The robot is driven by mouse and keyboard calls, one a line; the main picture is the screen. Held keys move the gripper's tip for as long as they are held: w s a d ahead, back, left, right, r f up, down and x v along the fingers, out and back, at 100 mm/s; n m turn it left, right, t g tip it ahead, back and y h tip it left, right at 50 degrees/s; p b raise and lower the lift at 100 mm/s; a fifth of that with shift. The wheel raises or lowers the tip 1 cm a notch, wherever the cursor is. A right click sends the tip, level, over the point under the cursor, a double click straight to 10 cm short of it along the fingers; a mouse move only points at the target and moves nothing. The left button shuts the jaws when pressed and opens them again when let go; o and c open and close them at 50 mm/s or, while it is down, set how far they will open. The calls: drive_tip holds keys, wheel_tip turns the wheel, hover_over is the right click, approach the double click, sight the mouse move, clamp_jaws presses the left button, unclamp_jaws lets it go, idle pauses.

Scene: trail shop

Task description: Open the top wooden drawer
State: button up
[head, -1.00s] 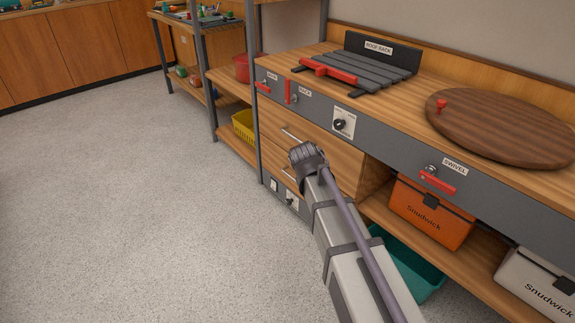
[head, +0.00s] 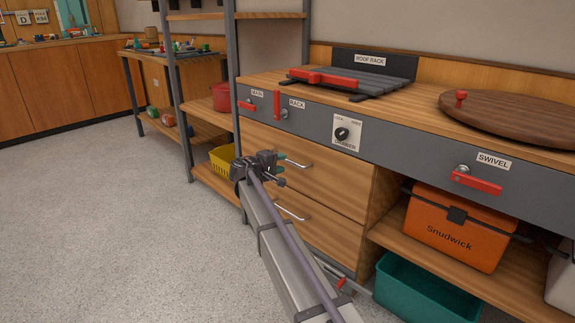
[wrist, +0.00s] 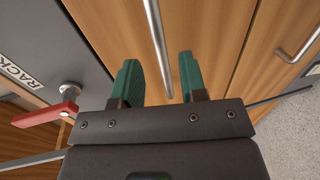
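The top wooden drawer (head: 335,180) is shut under the grey panel of the bench. Its silver bar handle (head: 296,162) shows in the head view and, in the wrist view, as a long bar (wrist: 156,40) ahead of my fingers. My gripper (head: 282,169) is in front of the left part of this drawer. In the wrist view my gripper (wrist: 160,82) is open, its two green fingers apart. The near end of the bar appears between them, with gaps on both sides; I cannot tell whether the fingertips reach around it.
The lower drawer (head: 320,232) has its own handle (head: 289,212). Above are a black dial (head: 341,134), the red RACK lever (head: 277,104) and the red SWIVEL lever (head: 476,183). An orange box (head: 455,232) and teal bin (head: 415,288) are at right. Open floor lies left.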

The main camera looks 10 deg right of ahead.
sight(287, 161)
drive_tip(key=x, duration=0.4)
drive_tip(key=shift+w+d+f+b, duration=0.1)
drive_tip(key=shift+w+d+b, duration=0.1)
drive_tip(key=shift+d+b, duration=0.1)
clamp_jaws()
